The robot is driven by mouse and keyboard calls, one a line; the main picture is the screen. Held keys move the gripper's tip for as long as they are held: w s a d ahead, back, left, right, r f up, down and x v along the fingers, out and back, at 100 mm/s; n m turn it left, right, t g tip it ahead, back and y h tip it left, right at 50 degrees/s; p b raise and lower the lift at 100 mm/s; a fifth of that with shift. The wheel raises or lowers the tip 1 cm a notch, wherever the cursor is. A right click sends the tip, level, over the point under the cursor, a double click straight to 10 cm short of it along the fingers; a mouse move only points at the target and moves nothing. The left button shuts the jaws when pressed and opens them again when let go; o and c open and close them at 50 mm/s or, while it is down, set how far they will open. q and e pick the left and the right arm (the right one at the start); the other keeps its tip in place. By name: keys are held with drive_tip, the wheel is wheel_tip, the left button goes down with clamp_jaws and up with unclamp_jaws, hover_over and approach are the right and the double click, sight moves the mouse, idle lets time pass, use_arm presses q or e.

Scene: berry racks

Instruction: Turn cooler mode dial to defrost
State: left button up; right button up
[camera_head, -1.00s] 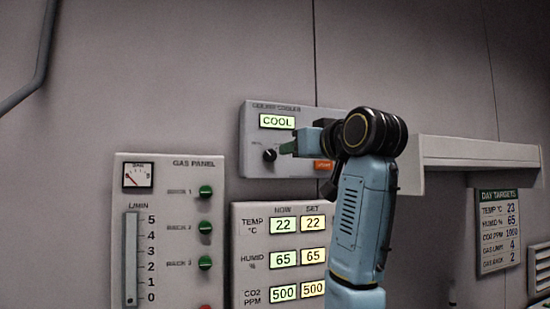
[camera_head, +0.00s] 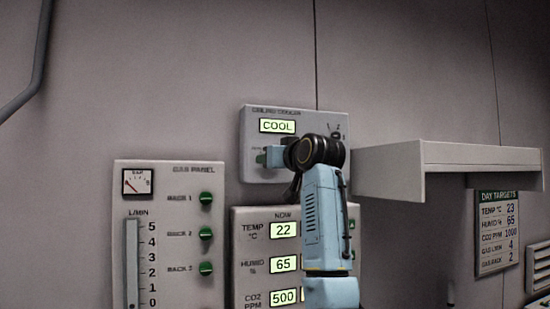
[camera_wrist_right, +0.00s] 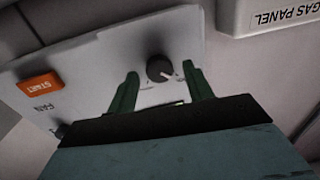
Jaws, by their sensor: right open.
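The ceiling cooler panel (camera_head: 248,125) is on the wall, and its lit display (camera_head: 277,126) reads COOL. In the right wrist view the dark round mode dial (camera_wrist_right: 160,68) with a pale pointer line sits between the two green fingers of my right gripper (camera_wrist_right: 160,72). The fingers are apart, with a gap on each side of the dial. In the head view my right gripper (camera_head: 264,158) is at the panel's lower left and hides the dial. My left gripper is not in view.
A second knob (camera_head: 335,135) shows behind my arm. A gas panel (camera_head: 180,180) is at lower left, a setpoint panel (camera_head: 240,245) below, and a white shelf (camera_head: 400,165) juts out at right.

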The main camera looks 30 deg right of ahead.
drive_tip(key=shift+c, duration=0.2)
drive_tip(key=c, duration=0.9)
drive_tip(key=shift+m, duration=0.3)
drive_tip(key=shift+f+m+t+h+p, duration=0.1)
drive_tip(key=shift+m+t+h+p, duration=0.3)
drive_tip(key=shift+m+p, duration=2.95)
drive_tip(key=shift+f+m+t+h+p, duration=0.1)
drive_tip(key=shift+m+h+p, duration=0.55)
drive_tip(key=shift+m, duration=5.3)
